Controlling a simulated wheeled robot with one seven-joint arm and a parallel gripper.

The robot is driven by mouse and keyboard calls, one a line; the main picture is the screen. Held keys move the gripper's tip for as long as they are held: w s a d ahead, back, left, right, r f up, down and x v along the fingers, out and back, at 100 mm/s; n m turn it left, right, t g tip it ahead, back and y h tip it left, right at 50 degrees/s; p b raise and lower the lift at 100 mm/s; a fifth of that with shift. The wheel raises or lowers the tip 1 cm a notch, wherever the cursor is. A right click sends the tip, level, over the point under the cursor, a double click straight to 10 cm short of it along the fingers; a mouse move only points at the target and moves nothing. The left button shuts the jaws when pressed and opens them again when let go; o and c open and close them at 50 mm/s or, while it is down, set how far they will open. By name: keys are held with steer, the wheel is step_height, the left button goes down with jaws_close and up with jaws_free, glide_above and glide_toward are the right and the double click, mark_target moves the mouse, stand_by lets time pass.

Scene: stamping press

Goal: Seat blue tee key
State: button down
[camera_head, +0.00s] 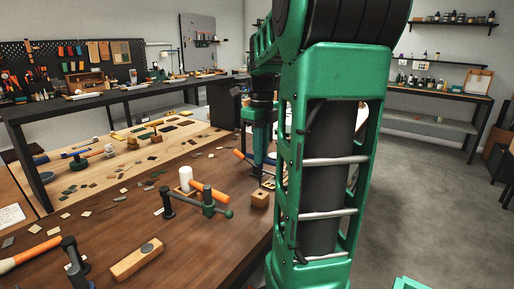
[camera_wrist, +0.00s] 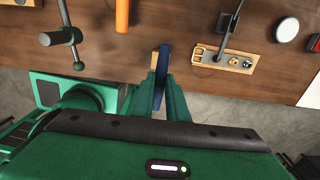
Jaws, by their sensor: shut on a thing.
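The blue tee key (camera_wrist: 160,78) is between the fingers of my gripper (camera_wrist: 161,76) in the wrist view, seen as a narrow blue bar. The gripper is shut on it at the edge of the brown table. A small wooden block (camera_wrist: 152,57) lies beyond the fingertips, partly hidden by them. Whether the key touches it I cannot tell. A wooden block with a dark opening (camera_head: 260,199) shows near the table edge in the head view. My arm hides much of this area there, and I cannot make out the key.
A dark-green clamp-like tool (camera_head: 208,203) with a crossbar stands left of the block, beside an orange handle (camera_head: 211,191) and a white cylinder (camera_head: 186,178). A wooden holder with metal fittings (camera_wrist: 224,61) lies right of my fingers. A wooden block (camera_head: 137,262) is at front left.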

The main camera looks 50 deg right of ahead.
mark_target(260, 183)
steer(key=shift+f, duration=0.85)
steer(key=shift+s, duration=0.1)
steer(key=shift+f, duration=2.2)
steer(key=c, duration=1.7)
jaws_free()
steer(key=shift+o, duration=0.2)
step_height(260, 183, up, 11)
steer(key=shift+f, duration=0.15)
